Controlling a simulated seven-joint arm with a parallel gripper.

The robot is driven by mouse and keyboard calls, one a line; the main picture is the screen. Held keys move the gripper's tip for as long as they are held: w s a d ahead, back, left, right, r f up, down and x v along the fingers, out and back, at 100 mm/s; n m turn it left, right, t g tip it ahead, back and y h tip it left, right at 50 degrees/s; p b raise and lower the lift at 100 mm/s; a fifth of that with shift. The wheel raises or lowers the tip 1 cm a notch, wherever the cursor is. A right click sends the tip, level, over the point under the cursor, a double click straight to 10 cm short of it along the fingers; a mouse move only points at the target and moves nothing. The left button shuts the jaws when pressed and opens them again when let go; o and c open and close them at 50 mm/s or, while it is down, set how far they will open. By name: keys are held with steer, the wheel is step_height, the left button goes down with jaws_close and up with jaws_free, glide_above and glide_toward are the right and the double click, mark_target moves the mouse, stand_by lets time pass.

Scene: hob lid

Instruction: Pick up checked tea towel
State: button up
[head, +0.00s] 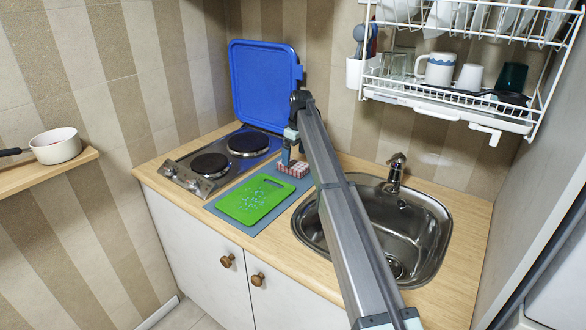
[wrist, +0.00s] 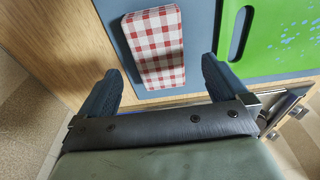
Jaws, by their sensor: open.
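The checked tea towel (head: 294,169) is a folded red-and-white bundle on the blue-grey mat (head: 272,172), behind the green cutting board (head: 254,200). In the wrist view the towel (wrist: 154,46) lies ahead of my gripper (wrist: 158,80), roughly between the lines of its two fingers. My gripper is open and empty. In the head view my gripper (head: 287,157) is at the towel's left end, partly hidden by my arm. I cannot tell its exact height above the mat.
A two-plate hob (head: 217,164) with its raised blue lid (head: 264,85) stands left and behind. The sink (head: 415,235) and tap (head: 396,172) are to the right. A dish rack (head: 450,100) hangs above. A pot (head: 56,146) sits on the left shelf.

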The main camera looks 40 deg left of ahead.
mark_target(293, 164)
steer(key=shift+w+a+f, duration=0.1)
steer(key=shift+a+f, duration=0.1)
steer(key=shift+f, duration=1.05)
steer(key=shift+a+f, duration=0.15)
steer(key=shift+f, duration=1.05)
steer(key=c, duration=1)
